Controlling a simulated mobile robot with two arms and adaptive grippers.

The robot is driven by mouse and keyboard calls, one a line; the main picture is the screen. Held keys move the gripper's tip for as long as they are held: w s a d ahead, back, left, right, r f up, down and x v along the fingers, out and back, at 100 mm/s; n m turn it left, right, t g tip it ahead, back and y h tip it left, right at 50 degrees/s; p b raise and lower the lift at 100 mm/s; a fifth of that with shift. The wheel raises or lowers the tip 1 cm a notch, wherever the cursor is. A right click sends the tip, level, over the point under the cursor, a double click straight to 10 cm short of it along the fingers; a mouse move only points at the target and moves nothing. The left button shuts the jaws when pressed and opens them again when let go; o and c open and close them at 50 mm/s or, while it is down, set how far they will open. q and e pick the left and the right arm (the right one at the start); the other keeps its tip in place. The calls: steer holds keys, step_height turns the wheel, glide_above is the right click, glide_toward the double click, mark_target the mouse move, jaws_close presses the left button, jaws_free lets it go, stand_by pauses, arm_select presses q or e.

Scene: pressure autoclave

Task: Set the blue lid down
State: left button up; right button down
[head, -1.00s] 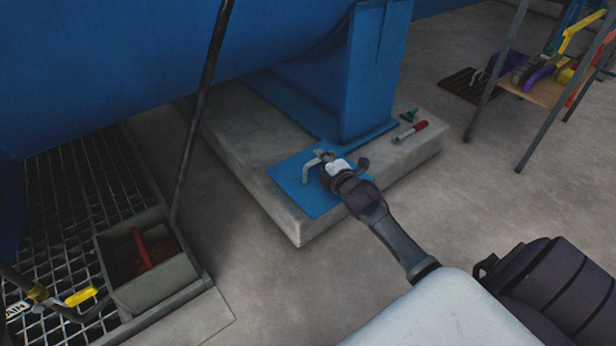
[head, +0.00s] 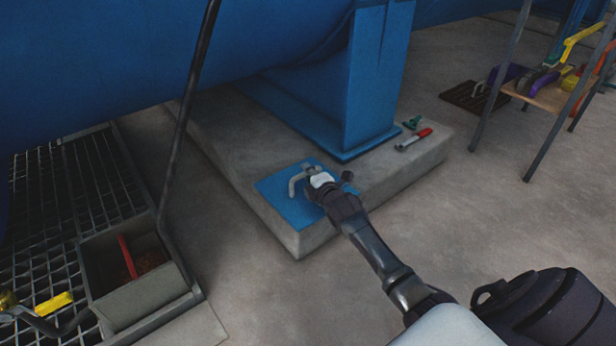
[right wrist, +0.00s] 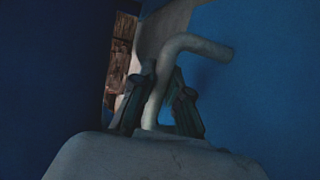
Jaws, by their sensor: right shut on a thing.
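The blue lid (head: 310,213) is a flat square plate with a grey bar handle (head: 294,184). In the head view it lies over the front corner of the concrete plinth, level as far as I can tell; whether it touches the concrete I cannot tell. My right gripper (head: 313,175) is at the handle. In the right wrist view the fingers (right wrist: 160,105) are closed on either side of the pale bent handle (right wrist: 190,45), with the blue plate (right wrist: 260,80) behind it. My left gripper is not in view.
A blue support leg (head: 370,85) stands on the concrete plinth (head: 225,140), with a red-handled tool (head: 413,139) near its foot. An open grey box (head: 145,295) sits in the floor grating (head: 75,200) at left. A small table (head: 548,95) holds tools at back right.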

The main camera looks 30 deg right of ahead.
steer(key=shift+w+r, duration=0.1)
steer(key=shift+r, duration=0.1)
steer(key=c, duration=1.2)
jaws_free()
steer(key=shift+f, duration=0.15)
steer(key=shift+o, duration=0.2)
